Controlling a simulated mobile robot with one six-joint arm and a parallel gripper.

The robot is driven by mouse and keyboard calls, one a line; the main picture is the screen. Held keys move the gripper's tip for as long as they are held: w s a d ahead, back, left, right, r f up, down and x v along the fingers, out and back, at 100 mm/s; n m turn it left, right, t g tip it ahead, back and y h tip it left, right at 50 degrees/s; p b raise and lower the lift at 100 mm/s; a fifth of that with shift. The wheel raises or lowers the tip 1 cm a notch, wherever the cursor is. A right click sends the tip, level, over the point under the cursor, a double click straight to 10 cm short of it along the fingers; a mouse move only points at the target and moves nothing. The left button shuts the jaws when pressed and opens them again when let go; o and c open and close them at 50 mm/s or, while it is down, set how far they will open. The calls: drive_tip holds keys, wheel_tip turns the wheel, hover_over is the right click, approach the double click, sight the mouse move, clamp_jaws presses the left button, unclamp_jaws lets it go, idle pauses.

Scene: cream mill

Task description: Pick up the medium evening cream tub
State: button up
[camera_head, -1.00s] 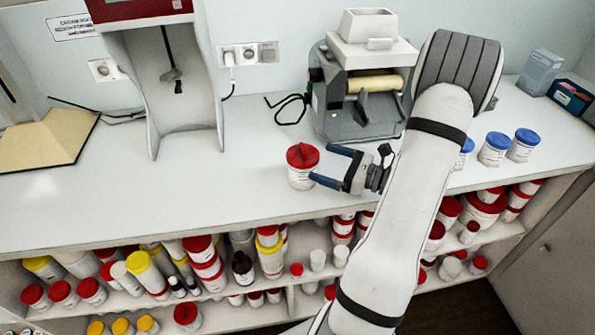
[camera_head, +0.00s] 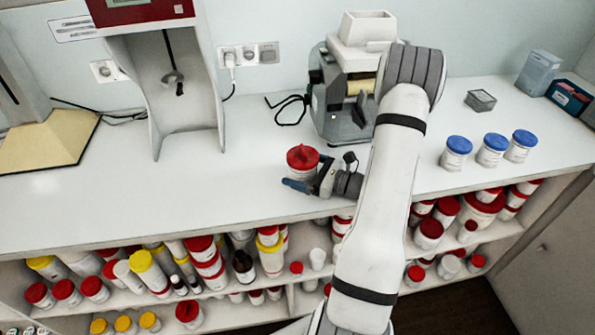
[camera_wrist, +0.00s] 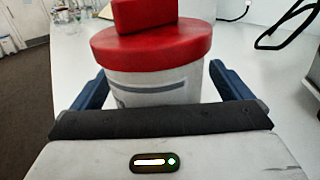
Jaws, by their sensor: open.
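A white tub with a red lid (camera_head: 303,158) stands upright on the counter, and a raised red piece sits on top of its lid. In the wrist view this tub (camera_wrist: 152,85) fills the middle, close in front of the palm. My gripper (camera_head: 306,174) is at the tub, with its blue fingers open. In the wrist view my gripper (camera_wrist: 158,84) has one finger on each side of the tub, with a visible gap at the right finger. The label is too small or cut off to read, so I cannot confirm the tub's name or size.
Three blue-lidded tubs (camera_head: 490,150) stand to the right of my arm. A grey mill machine (camera_head: 341,118) is behind the red-lidded tub. A tall mixer stand (camera_head: 150,110) is at left. Shelves below hold many tubs. The counter left of the tub is clear.

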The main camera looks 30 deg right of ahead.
drive_tip(key=shift+c, duration=0.6)
drive_tip(key=c, duration=1.2)
